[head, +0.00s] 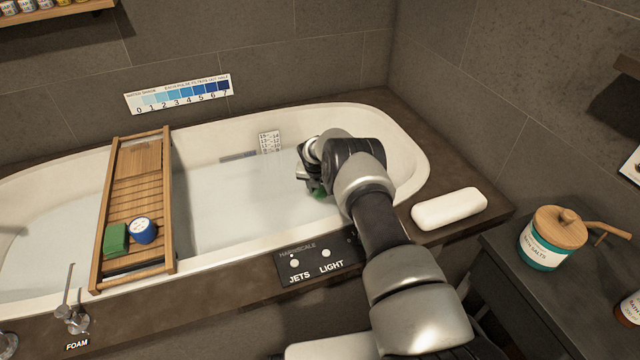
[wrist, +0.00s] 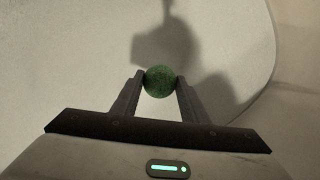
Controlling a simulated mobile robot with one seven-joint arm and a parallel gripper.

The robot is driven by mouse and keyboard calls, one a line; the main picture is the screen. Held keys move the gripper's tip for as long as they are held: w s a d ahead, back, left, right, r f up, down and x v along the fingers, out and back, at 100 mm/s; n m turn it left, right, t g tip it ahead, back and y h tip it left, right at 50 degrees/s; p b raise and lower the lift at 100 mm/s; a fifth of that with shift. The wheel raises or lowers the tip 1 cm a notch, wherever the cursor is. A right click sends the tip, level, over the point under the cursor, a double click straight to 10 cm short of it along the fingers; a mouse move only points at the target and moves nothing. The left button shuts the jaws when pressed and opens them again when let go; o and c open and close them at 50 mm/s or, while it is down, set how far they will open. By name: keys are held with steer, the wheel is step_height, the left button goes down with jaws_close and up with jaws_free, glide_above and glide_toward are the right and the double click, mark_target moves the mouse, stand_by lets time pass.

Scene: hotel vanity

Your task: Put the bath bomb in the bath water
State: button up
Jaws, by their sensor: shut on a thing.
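The bath bomb (wrist: 160,81) is a round, speckled green ball. My gripper (wrist: 158,84) is shut on it, with one fingertip on each side in the wrist view. In the head view my gripper (head: 312,185) is over the right part of the bathtub, and a bit of the green bath bomb (head: 319,193) shows beneath it. The bath water (head: 235,205) is pale and clear and fills the tub. The wrist view shows a pale surface below with my gripper's shadow on it. The exact height of the ball above the water cannot be told.
A wooden caddy (head: 155,190) lies across the tub with a green block (head: 116,239) and a blue jar (head: 143,230). A white pillow (head: 449,209) rests on the right ledge. A panel (head: 318,262) with JETS and LIGHT buttons is on the front ledge. A salts jar (head: 545,245) stands at right.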

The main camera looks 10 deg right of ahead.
steer(key=shift+f, duration=0.35)
steer(key=o, duration=1.1)
steer(key=shift+o, duration=0.2)
steer(key=p+v, duration=0.5)
steer(key=v, duration=1.2)
steer(key=shift+r+p, duration=0.2)
steer(key=shift+p, duration=0.1)
steer(key=shift+s+a, duration=0.1)
